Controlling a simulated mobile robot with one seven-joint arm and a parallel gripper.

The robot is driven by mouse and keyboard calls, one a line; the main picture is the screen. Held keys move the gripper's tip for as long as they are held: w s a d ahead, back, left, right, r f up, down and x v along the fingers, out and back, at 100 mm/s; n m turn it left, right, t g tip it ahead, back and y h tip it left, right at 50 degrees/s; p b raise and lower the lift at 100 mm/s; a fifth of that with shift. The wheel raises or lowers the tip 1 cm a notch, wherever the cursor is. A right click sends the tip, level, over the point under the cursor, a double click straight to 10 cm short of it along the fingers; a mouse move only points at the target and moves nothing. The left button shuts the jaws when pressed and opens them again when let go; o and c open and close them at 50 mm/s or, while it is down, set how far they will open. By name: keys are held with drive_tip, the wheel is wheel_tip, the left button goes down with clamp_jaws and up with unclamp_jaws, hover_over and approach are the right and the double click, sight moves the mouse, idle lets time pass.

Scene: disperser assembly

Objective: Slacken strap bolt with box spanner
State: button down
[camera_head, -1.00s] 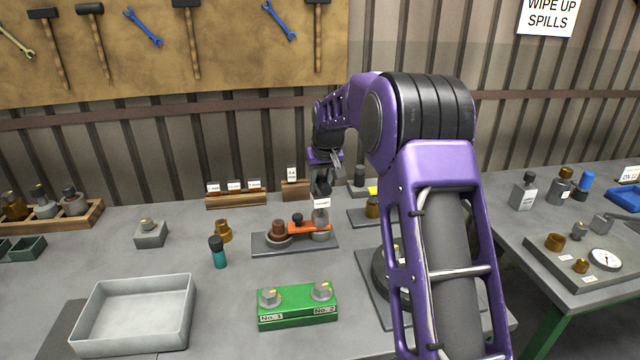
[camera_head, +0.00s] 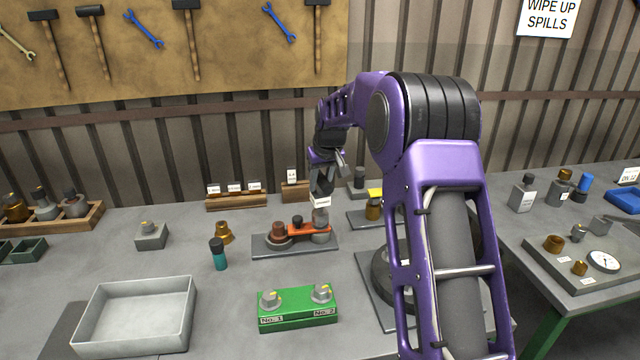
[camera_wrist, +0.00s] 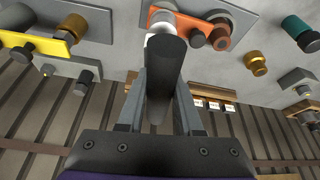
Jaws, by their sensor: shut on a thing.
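My gripper (camera_head: 321,188) is shut on the box spanner, a dark upright cylinder (camera_wrist: 166,70) in the wrist view. In the head view a pale band shows on the spanner (camera_head: 320,202) just below the fingers. Its lower end is at the right end of the orange strap (camera_head: 306,230), above a grey round body (camera_head: 320,237). The strap also shows in the wrist view (camera_wrist: 207,27). The strap bolt under the spanner is hidden, so I cannot tell how fully they engage. A black knob (camera_head: 297,221) and a brown fitting (camera_head: 278,231) stand at the strap's left part.
The strap assembly sits on a grey plate (camera_head: 262,251). A brass fitting (camera_head: 223,233) and a teal-bodied bottle (camera_head: 219,257) stand left of it. A green block (camera_head: 298,310) and a grey tray (camera_head: 135,335) are in front. A yellow-topped fixture (camera_head: 374,194) is close on the right.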

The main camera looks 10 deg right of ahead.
sight(320, 173)
drive_tip(key=shift+r+p, duration=0.75)
drive_tip(key=shift+r, duration=1.4)
